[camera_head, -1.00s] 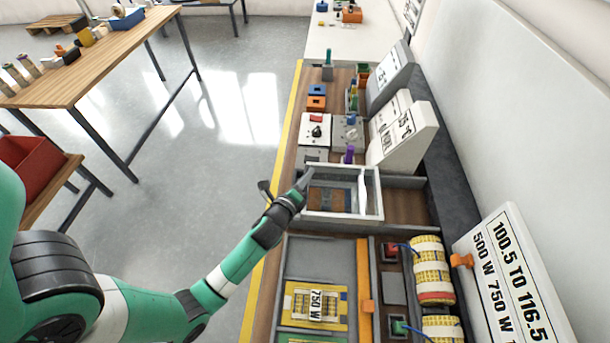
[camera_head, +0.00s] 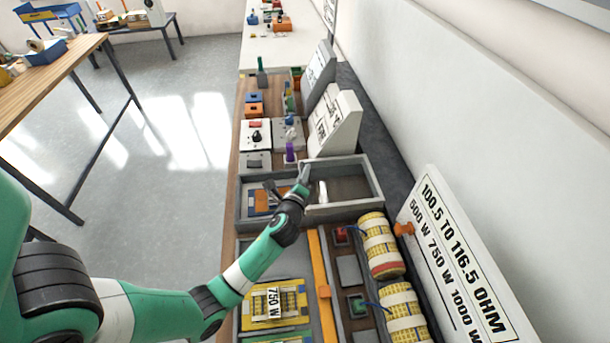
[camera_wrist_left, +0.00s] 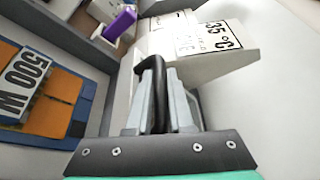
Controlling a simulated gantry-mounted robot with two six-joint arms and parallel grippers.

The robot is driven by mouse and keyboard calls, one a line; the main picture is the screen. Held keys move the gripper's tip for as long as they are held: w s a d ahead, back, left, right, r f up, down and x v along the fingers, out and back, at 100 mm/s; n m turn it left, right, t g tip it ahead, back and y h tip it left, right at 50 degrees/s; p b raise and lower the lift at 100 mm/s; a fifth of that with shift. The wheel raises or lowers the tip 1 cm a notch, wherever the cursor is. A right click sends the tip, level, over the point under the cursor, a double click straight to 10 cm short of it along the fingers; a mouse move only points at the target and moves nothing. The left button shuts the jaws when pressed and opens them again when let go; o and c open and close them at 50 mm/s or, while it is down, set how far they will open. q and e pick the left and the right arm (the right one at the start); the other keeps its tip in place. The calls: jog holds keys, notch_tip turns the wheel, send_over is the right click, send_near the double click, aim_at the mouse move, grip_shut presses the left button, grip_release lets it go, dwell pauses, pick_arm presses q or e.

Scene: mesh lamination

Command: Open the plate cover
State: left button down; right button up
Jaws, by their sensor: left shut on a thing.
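The plate cover (camera_head: 374,184), a grey frame, is over the wood-floored bay to the right of the plate compartment (camera_head: 245,212). I cannot tell its exact tilt. A pale bar (camera_head: 323,192) shows near its left side. The compartment is uncovered, with an orange and blue plate (camera_head: 262,203) in it; its 500 W label shows in the left wrist view (camera_wrist_left: 24,84). My left gripper (camera_head: 304,176) is at the cover's left edge. In the wrist view its fingers (camera_wrist_left: 158,92) are shut around a dark, upright handle-like piece (camera_wrist_left: 153,68). My right gripper is out of view.
White sign blocks (camera_head: 335,125) and a purple-topped piece (camera_head: 290,152) stand behind the cover. Yellow coils (camera_head: 380,245), a large sign (camera_head: 455,255) and an orange bar (camera_head: 321,275) are nearer. Open floor lies to the left of the bench.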

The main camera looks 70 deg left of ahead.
pick_arm(q)
jog(key=c, duration=0.8)
grip_release()
jog(key=p+v, duration=0.2)
jog(key=v, duration=0.9)
jog(key=shift+d, duration=0.25)
jog(key=shift+d+r, duration=0.1)
jog(key=shift+r, duration=0.05)
